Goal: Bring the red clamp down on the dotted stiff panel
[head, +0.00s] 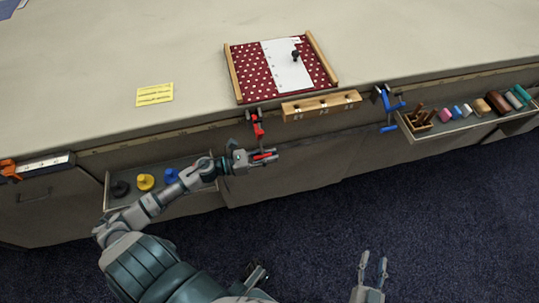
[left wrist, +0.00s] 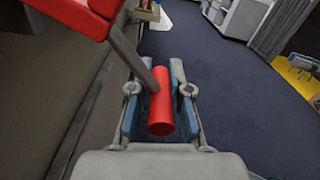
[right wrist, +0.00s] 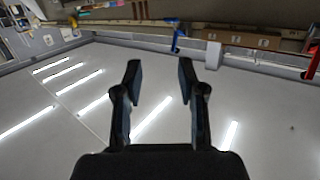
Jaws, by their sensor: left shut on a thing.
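The red clamp (head: 257,126) hangs at the table's front edge, below the near left corner of the dotted panel. The dotted panel (head: 252,76) is dark red with white dots and lies on the table between two wooden side strips, with a white sheet over its middle. My left gripper (head: 265,156) is at the clamp's lower end. In the left wrist view its fingers are shut on the clamp's red handle (left wrist: 161,110). The clamp's red body (left wrist: 75,15) shows at the upper left there. My right gripper (head: 374,268) is open and empty, low over the floor, away from the table.
A blue clamp (head: 387,104) sits on the table edge to the right, past a wooden block with holes (head: 321,105). Trays (head: 205,203) and (head: 455,127) along the front hold small items. A yellow note (head: 154,94) lies on the table. A black knob (head: 295,56) stands on the sheet.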

